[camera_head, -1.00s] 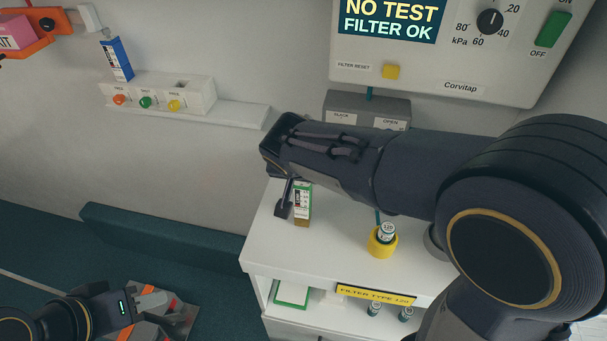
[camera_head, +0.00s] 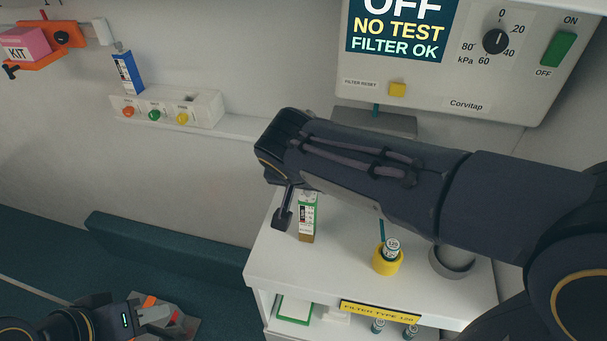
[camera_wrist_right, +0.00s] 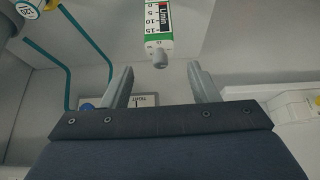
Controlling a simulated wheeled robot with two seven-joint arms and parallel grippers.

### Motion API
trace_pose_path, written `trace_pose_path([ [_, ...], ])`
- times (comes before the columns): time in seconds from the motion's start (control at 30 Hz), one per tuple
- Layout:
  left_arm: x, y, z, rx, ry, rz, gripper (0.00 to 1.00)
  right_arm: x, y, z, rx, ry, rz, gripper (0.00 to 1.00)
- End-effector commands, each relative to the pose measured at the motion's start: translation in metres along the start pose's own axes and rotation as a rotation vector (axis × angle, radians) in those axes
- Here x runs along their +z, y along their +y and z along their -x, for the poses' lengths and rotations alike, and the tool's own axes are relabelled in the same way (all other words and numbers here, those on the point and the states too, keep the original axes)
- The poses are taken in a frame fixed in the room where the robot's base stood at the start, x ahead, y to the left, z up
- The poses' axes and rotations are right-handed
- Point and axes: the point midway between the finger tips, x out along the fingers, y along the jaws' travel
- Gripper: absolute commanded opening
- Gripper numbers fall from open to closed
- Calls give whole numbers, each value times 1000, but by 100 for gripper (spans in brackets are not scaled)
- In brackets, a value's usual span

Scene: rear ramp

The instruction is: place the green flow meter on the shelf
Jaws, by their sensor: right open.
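The green flow meter (camera_head: 307,217), a narrow white and green box with a brown lower end, stands on the white cabinet top (camera_head: 350,225). In the right wrist view its labelled body (camera_wrist_right: 153,20) and grey nozzle show just beyond the fingertips. My right gripper (camera_wrist_right: 160,72) is open, with nothing between its fingers. In the head view one finger (camera_head: 283,212) shows just left of the meter, and my right forearm hides the rest. My left gripper (camera_head: 160,318) is at the lower left, far from the meter; its jaw gap is unclear. A narrow wall shelf (camera_head: 243,127) runs behind.
A blue-labelled box (camera_head: 127,72) stands above a white button panel (camera_head: 165,107) on the wall. A yellow cup (camera_head: 387,262) holding a vial is right of the meter. A control unit (camera_head: 450,70) hangs above. Small vials (camera_head: 378,326) stand below.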

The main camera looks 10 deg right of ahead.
Motion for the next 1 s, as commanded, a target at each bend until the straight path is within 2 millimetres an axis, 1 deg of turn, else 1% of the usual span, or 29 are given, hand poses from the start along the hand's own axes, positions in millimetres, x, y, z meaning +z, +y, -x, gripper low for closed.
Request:
trace_pose_path([
  [0.03,0,0,0,0,0,0,36,0,-2,12,-7,1,0,54],
  [0.1,0,0,1,0,0,0,36,0,-1,26,-7,1,0,54],
  [0.2,0,0,1,0,0,0,36,0,-1,41,-5,1,0,54],
  [0.3,0,1,1,0,0,0,36,0,-1,51,-2,0,0,54],
  [0.5,-1,1,1,0,0,0,36,0,0,57,0,0,-1,54],
  [0.57,-1,1,1,0,0,0,36,0,1,56,0,-5,-1,54],
  [0.63,-1,1,1,0,0,0,36,1,8,51,-6,-32,1,54],
  [0.67,-1,1,1,0,0,0,36,2,12,47,-12,-52,3,54],
  [0.77,-1,0,1,0,0,0,36,10,38,31,-52,-155,14,54],
  [0.8,-1,0,1,0,0,0,36,16,51,24,-82,-203,18,54],
  [0.87,-1,1,1,0,0,0,36,26,72,16,-140,-273,27,54],
  [0.9,-1,0,1,0,0,0,36,34,87,13,-187,-311,31,54],
  [1.0,-1,1,1,0,0,0,36,56,119,13,-310,-361,38,54],
])
